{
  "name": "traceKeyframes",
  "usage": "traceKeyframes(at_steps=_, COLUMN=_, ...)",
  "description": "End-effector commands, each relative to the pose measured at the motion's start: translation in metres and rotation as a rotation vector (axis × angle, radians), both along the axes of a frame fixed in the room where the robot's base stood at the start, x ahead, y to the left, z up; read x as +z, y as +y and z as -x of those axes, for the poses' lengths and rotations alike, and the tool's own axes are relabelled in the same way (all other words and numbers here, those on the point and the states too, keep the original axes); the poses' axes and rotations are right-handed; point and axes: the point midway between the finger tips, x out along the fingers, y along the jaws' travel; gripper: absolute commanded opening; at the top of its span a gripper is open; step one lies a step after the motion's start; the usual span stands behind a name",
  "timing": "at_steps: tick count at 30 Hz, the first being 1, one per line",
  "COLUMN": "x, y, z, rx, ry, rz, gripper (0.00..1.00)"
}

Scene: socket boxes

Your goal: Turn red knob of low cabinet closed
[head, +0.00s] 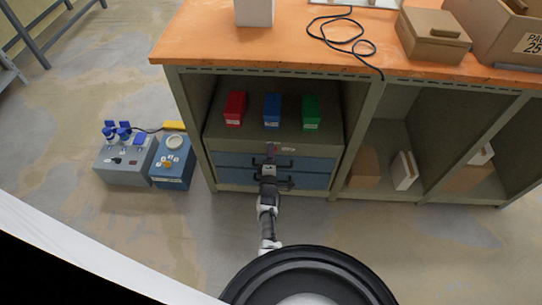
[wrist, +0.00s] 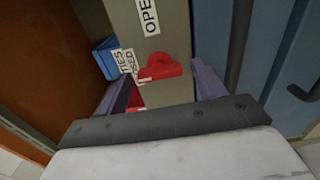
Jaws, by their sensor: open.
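The red knob (wrist: 160,68) sits on the grey-green front strip (wrist: 135,22) of the low cabinet in the wrist view. A white "OPEN" label (wrist: 149,15) is above it, and a second, partly readable label (wrist: 121,66) is to its left. My gripper (wrist: 162,88) is open and empty, with a finger on each side of the knob's lower side; I cannot tell whether either touches it. The arm hides most of the knob there.
Red (head: 235,108), blue (head: 272,109) and green (head: 311,112) boxes stand on the shelf above the strip. Blue and grey equipment boxes (head: 173,161) stand on the floor at left. The floor between is clear.

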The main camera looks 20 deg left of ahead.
Motion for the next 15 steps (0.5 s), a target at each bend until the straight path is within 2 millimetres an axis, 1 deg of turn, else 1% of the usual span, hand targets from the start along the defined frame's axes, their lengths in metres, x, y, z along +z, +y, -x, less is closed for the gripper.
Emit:
traceKeyframes(at_steps=5, x=0.003, y=-0.003, z=0.014, rx=0.002, ry=0.003, rz=0.002, gripper=0.69)
traceKeyframes(at_steps=8, x=0.005, y=-0.009, z=0.031, rx=0.001, ry=0.005, rz=0.002, gripper=0.69)
traceKeyframes(at_steps=15, x=0.005, y=-0.024, z=0.085, rx=0.003, ry=0.004, rz=0.003, gripper=0.69)
